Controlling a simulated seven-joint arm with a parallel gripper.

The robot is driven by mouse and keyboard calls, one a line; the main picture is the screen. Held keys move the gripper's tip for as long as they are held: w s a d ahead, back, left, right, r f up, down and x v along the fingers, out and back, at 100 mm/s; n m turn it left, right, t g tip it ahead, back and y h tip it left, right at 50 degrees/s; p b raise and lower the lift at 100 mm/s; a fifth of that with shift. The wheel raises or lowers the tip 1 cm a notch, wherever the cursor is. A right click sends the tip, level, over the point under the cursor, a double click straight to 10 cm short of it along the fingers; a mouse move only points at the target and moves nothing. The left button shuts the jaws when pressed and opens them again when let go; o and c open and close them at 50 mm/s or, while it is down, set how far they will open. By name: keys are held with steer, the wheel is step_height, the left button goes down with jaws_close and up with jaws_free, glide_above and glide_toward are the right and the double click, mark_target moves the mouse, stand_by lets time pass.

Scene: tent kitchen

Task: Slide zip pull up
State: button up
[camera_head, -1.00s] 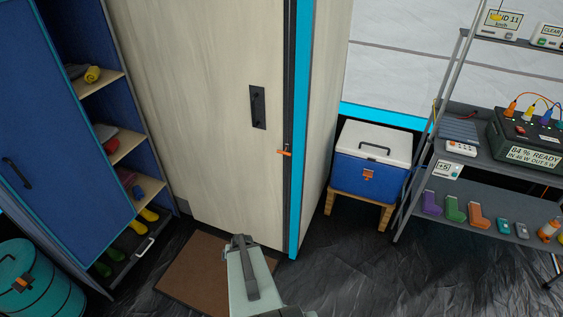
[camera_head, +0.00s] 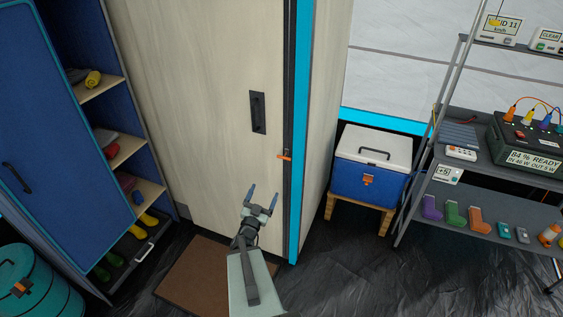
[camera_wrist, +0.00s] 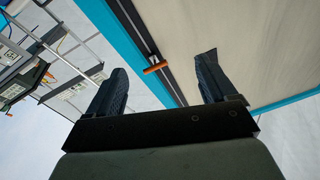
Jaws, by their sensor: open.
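The orange zip pull (camera_head: 284,157) sits on the dark zip track (camera_head: 288,110) along the right edge of the pale door panel. In the wrist view the zip pull (camera_wrist: 155,68) shows beyond my fingers, between them in the picture and apart from both. My gripper (camera_head: 263,195) is open and empty, in front of the panel, below and a little left of the zip pull. Its two fingers also show in the wrist view (camera_wrist: 158,85). Nothing is between the fingertips.
A recessed dark handle (camera_head: 258,112) is on the panel left of the track. A blue cool box (camera_head: 369,180) on a wooden stand and a metal shelf rack (camera_head: 470,192) stand to the right. A blue cupboard (camera_head: 50,130) stands left. A brown mat (camera_head: 205,277) lies below.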

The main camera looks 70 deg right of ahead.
steer(key=s+d+r, duration=0.1)
steer(key=d+r, duration=0.1)
steer(key=d, duration=0.2)
steer(key=d+r+g+h, duration=0.1)
steer(key=d+r, duration=0.2)
steer(key=d, duration=0.1)
steer(key=s+d+r+g, duration=0.1)
steer(key=d+r, duration=0.2)
steer(key=d, duration=0.1)
steer(key=shift+s+r+m+h, duration=0.1)
steer(key=shift+s+m+h, duration=0.2)
steer(key=shift+h, duration=0.1)
steer(key=shift+a, duration=0.1)
steer(key=c, duration=1.3)
step_height(320, 180, up, 40)
steer(key=shift+r, duration=0.3)
stand_by(0.4)
steer(key=o, duration=1.3)
